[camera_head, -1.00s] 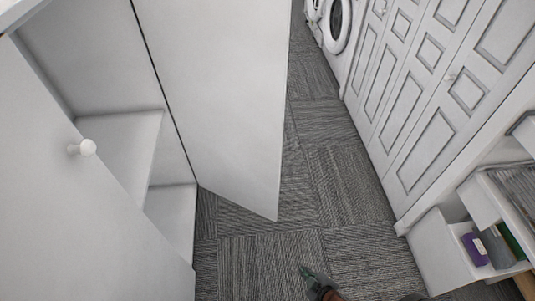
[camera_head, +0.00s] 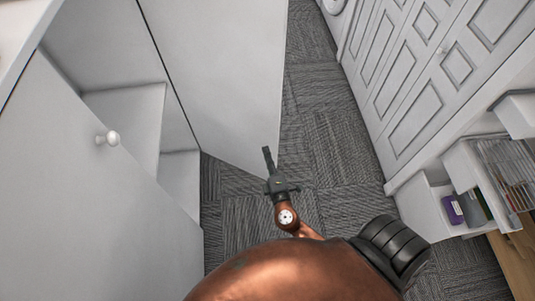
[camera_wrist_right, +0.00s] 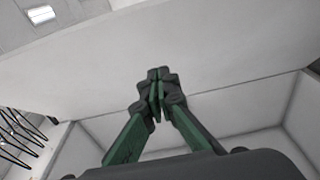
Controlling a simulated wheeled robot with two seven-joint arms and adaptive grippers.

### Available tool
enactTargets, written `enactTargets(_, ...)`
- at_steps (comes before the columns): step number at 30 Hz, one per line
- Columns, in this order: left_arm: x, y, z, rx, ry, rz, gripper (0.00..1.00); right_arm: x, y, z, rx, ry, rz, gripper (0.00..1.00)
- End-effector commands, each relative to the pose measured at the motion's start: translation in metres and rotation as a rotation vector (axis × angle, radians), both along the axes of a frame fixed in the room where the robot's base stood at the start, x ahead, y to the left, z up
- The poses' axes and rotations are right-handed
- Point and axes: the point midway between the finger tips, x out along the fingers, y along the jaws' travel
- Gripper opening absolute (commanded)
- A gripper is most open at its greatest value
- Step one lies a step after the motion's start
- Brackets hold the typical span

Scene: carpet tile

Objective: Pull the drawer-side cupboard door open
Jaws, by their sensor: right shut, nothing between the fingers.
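A white cupboard stands at the left of the head view. Its far door (camera_head: 215,75) is swung out, baring inner shelves (camera_head: 135,118). Its near door (camera_head: 85,190) carries a round white knob (camera_head: 112,138); how far that door stands from the frame is hard to tell. My right gripper (camera_head: 267,152) is shut and empty by the far door's lower outer corner. In the right wrist view the closed green and dark fingers (camera_wrist_right: 156,78) point toward a white panel (camera_wrist_right: 200,50); contact cannot be told. My left gripper is not in view.
Grey carpet (camera_head: 330,150) runs clear between the cupboard and white panelled doors (camera_head: 410,90) on the right. A low white shelf unit (camera_head: 425,205) with a purple box (camera_head: 452,210) stands at the lower right.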

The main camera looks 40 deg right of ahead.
Motion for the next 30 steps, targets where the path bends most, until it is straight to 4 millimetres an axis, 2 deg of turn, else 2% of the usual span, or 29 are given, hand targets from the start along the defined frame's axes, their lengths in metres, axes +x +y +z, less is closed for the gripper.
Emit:
enactTargets(3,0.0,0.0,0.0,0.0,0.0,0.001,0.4,0.025,-0.01,0.001,0.001,-0.003,0.0,0.0)
enactTargets(9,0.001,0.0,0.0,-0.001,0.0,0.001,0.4,0.061,-0.025,0.001,0.001,-0.001,0.001,0.0)
enactTargets(12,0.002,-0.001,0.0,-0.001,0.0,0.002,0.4,0.064,-0.042,0.0,-0.001,0.0,0.001,0.0)
enactTargets(18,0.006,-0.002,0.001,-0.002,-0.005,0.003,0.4,0.071,-0.057,0.0,0.0,0.001,0.002,0.0)
enactTargets(30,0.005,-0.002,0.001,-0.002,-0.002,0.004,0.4,0.072,-0.06,0.0,0.001,0.001,0.003,0.0)
